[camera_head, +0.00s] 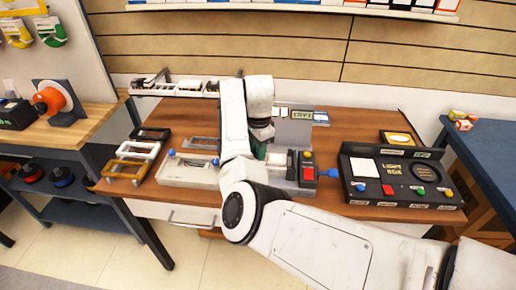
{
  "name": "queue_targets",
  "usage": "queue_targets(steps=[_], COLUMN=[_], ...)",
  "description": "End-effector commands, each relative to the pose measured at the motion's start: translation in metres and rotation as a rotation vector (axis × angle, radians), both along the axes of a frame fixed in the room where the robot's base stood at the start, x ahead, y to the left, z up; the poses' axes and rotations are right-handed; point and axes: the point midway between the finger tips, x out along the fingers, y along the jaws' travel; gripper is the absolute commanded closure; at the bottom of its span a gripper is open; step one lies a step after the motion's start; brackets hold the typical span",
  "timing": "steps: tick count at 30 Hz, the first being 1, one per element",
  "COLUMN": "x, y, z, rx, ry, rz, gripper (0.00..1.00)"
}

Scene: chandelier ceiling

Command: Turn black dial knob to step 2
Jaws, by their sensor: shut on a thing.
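My gripper (262,136) points down behind my forearm, over the left part of a grey machine (308,133) on the wooden table. Only a small dark part of it shows, and its fingertips are hidden. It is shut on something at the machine. The black dial knob does not show clearly; that spot is covered by my arm and gripper. The machine has yellow and red buttons (307,173) on its right front and a sign on its back panel. The dial's step marks cannot be read.
A black light box (398,205) with coloured knobs stands to the right, beside a blue connector (328,173). A pale tray (188,177) and several small frames (133,150) lie to the left. A white rack (178,92) stands at the back left. My arm crosses the table's front.

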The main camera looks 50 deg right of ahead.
Motion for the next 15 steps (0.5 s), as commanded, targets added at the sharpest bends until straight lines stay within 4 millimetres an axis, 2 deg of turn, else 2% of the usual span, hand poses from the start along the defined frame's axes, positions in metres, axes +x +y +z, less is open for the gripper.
queue_targets(steps=[12,13,15], x=[-0.0001,-0.0001,-0.0001], y=[-0.0001,-0.0001,-0.0001], z=[-0.0006,-0.0006,-0.0006], rx=[0.000,0.000,0.000], ry=[0.000,0.000,0.000], rz=[-0.005,-0.005,-0.005], gripper=[1.00,0.71,0.65])
